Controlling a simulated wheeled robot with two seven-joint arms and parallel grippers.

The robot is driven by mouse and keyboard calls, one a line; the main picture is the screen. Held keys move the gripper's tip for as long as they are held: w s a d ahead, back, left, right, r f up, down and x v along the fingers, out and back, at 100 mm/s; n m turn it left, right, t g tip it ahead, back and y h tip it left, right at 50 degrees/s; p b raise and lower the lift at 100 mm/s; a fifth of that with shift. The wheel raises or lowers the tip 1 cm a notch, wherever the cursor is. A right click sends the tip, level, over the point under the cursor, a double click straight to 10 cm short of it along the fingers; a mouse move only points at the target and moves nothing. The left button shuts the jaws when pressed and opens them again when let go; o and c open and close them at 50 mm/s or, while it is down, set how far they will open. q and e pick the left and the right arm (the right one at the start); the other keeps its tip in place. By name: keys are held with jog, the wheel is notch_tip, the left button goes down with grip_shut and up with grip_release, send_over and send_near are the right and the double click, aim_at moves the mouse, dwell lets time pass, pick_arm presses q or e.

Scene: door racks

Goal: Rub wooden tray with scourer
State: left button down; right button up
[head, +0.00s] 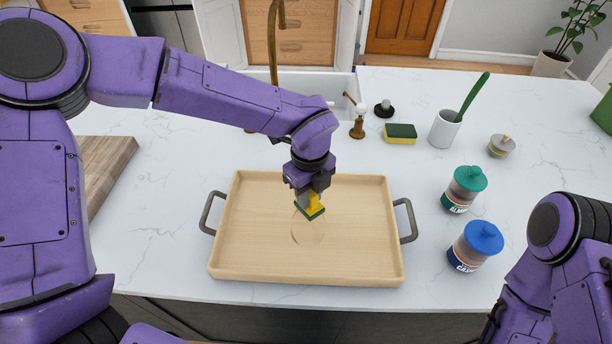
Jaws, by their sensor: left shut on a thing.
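The wooden tray (240,255) is a light, rectangular tray with dark metal handles at its left and right ends, lying on the white counter. A faint round mark (296,240) shows near its middle. My left gripper (309,200) points down over the tray and is shut on a yellow and green scourer (315,211). The scourer is at the mark's upper edge, green side down, at or just above the tray; contact is hard to tell. The gripper hides part of the scourer. My right arm is at the lower right, its gripper out of view.
A second yellow and green sponge (400,134) lies behind, near the sink (225,101) and brass soap dispenser (358,124). A white cup (444,129) holds a green-handled brush. A green-lidded jar (464,190) and blue-lidded jar (475,247) stand right of the tray. A cutting board (105,165) is left.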

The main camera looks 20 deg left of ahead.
pick_arm(q)
jog(key=shift+w+r+p, duration=0.2)
jog(key=shift+r+p, duration=0.3)
jog(key=shift+r, duration=0.45)
jog(key=shift+d+r+p, duration=0.1)
jog(key=shift+r+p, duration=0.2)
jog(key=shift+r, duration=0.1)
jog(key=shift+s+r, duration=0.15)
jog(key=shift+r, duration=0.25)
